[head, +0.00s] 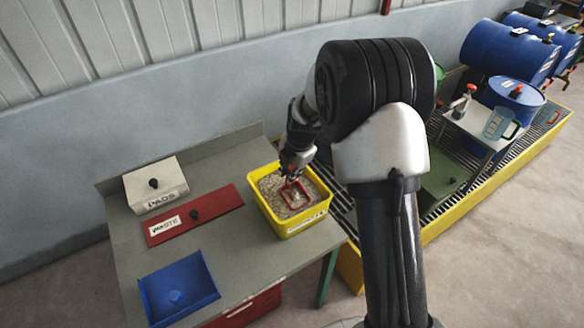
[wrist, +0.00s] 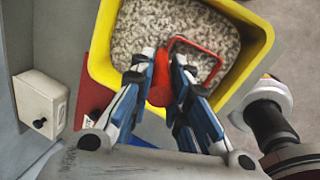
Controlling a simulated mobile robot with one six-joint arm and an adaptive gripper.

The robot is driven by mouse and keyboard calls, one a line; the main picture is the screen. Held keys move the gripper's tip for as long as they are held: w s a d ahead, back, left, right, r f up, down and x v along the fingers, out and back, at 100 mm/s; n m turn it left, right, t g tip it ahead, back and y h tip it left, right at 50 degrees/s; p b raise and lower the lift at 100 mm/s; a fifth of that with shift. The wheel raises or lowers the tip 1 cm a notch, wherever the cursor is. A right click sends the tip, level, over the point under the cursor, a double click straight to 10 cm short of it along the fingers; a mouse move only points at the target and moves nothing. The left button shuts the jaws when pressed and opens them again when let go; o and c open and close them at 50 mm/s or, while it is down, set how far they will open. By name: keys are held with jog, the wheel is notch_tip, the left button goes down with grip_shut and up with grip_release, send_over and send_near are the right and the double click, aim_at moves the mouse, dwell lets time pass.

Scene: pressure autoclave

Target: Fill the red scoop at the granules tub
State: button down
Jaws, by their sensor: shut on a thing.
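The yellow granules tub (head: 268,214) stands on the right part of the grey bench, holding pale beige granules (head: 270,184). My gripper (head: 290,172) is over the tub and points down into it. It is shut on the handle of the red scoop (head: 284,190). In the wrist view the red handle (wrist: 160,92) lies between the fingers (wrist: 164,62), and the scoop's red rim (wrist: 208,47) is at or in the granules, inside the yellow tub rim (wrist: 258,52). Granules show within the scoop's outline; I cannot tell how full it is or how deep it sits.
On the bench (head: 235,268) are a white PADS box (head: 155,186), a red WASTE lid (head: 196,214) and a blue tray (head: 178,285). A wall is behind. To the right are a yellow-edged grate (head: 440,232), blue drums (head: 508,50) and a stand with a jug (head: 499,122).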

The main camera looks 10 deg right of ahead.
jog(key=shift+w+r+p, duration=0.1)
jog(key=shift+r+p, duration=0.1)
jog(key=shift+p, duration=0.35)
jog(key=p, duration=0.1)
jog(key=w+g+p, duration=0.1)
jog(key=p, duration=0.1)
jog(key=shift+a+r+h, duration=0.15)
jog(key=shift+a+h, duration=0.05)
jog(key=shift+h, duration=0.1)
jog(key=w+r+g+p, duration=0.1)
jog(key=w+r+p, duration=0.1)
jog(key=r+p, duration=0.2)
jog(key=w+a+r+p, duration=0.1)
jog(key=w+r+p, duration=0.1)
jog(key=r+p, duration=0.3)
jog(key=shift+w+a+r+g, duration=0.2)
jog(key=shift+w+r+g, duration=0.05)
jog(key=shift+r+g, duration=0.2)
jog(key=shift+s+f, duration=0.1)
dwell(0.5)
